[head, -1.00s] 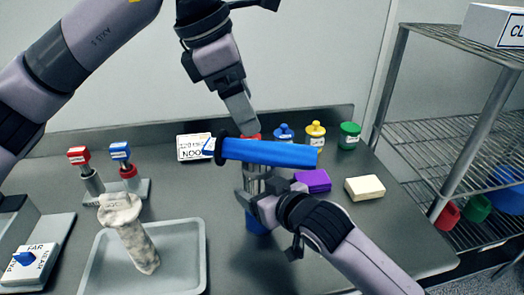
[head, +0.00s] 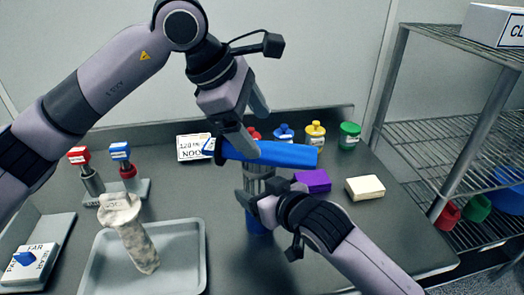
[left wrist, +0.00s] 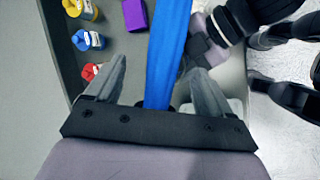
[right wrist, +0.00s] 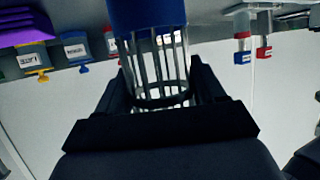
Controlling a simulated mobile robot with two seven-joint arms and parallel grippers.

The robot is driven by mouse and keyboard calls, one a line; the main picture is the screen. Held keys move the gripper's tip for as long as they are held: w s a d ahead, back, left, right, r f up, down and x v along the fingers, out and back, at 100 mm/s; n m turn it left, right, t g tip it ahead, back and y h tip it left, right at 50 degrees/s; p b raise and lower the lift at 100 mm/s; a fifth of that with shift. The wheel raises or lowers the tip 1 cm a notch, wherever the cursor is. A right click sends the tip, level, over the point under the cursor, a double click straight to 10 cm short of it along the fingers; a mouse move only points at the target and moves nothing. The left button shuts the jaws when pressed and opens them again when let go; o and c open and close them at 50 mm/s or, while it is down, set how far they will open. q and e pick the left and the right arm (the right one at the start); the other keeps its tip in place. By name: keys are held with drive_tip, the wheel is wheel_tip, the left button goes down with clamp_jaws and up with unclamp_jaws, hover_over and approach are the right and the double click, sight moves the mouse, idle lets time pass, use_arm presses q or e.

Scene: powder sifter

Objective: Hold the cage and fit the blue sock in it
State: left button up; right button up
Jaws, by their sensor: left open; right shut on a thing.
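The cage (head: 258,184) is a metal-barred cylinder with a blue end (head: 257,222) below; its bars also show in the right wrist view (right wrist: 160,65). My right gripper (head: 262,205) is shut on the cage and holds it roughly upright. The blue sock (head: 275,154) is a long tube lying nearly level across the top of the cage, its dark-rimmed end to the left. I cannot tell whether it touches the cage. My left gripper (head: 250,122) is open at the sock's left part. In the left wrist view, the sock (left wrist: 168,50) runs between the spread fingers.
A grey tray (head: 193,250) with a pale sock-like piece (head: 133,235) lies left. Several coloured bottles, a purple block (head: 312,181) and a cream block (head: 365,188) stand behind and right. A wire rack (head: 440,130) stands at the right.

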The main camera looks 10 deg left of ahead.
use_arm(q)
drive_tip(key=x, duration=0.4)
drive_tip(key=shift+s+a+f, duration=0.1)
drive_tip(key=shift+s+f, duration=0.05)
drive_tip(key=shift+s, duration=0.25)
drive_tip(key=shift+w+f, duration=0.2)
drive_tip(key=shift+f, duration=0.3)
drive_tip(key=c, duration=1.3)
drive_tip(key=s+d+r, duration=0.3)
drive_tip(key=s+r, duration=0.1)
drive_tip(key=s, duration=0.2)
drive_tip(key=s+d+r, duration=0.3)
drive_tip(key=s+r, duration=0.1)
drive_tip(key=s, duration=0.2)
wheel_tip(320, 180, up, 4)
drive_tip(key=m+g+h, duration=0.2)
drive_tip(key=m+h, duration=0.7)
drive_tip(key=m, duration=2.5)
hover_over(262, 144)
drive_tip(key=a, duration=0.3)
drive_tip(key=shift+w+d, duration=0.1)
drive_tip(key=shift+w, duration=0.2)
